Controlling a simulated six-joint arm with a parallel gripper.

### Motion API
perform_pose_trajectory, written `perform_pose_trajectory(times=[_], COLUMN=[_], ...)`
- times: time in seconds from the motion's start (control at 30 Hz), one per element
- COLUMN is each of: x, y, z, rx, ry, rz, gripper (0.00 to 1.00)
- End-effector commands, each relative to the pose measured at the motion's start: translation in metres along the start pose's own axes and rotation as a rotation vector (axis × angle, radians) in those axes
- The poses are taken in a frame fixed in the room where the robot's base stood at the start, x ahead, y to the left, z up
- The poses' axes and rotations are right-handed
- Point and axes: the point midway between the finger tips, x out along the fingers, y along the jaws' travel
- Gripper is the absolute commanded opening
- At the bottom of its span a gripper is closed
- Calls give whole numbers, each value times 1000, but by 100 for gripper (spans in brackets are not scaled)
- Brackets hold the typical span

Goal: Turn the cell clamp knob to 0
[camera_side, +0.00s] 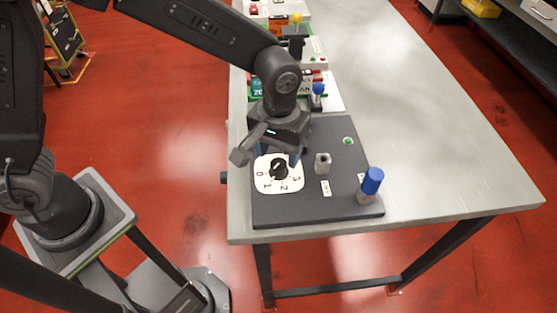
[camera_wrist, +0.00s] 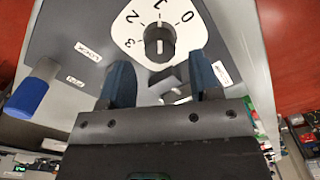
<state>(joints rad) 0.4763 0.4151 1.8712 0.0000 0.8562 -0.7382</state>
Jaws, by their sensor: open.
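The clamp knob (camera_side: 279,170) is black and round, on a white dial plate (camera_side: 262,187) marked 0, 1, 2 and 3, near the left front of a dark panel (camera_side: 330,205). In the wrist view the knob (camera_wrist: 159,42) carries a white line that runs roughly towards the 1; which end is the pointer I cannot tell for sure. My gripper (camera_side: 279,155) is just behind and above the dial in the side view. In the wrist view its two blue fingers (camera_wrist: 160,75) are apart and empty, with the knob beyond their tips and not between them.
A grey square post (camera_side: 323,163) and a blue-capped post (camera_side: 371,185) stand right of the dial. A green light (camera_side: 348,141) is at the panel's back. Another blue-knobbed lever (camera_side: 318,90) and coloured boxes stand behind. The table's right side is clear.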

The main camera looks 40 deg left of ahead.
Motion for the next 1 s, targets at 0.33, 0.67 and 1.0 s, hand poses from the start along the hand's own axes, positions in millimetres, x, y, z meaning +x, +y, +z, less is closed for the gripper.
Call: perform_pose_trajectory(times=[0.33,0.67,1.0], x=[1,15,34], y=[0,0,0], z=[0,0,0], rx=[0,0,0], ry=[0,-1,-1], rz=[0,-1,-1], gripper=[57,57,57])
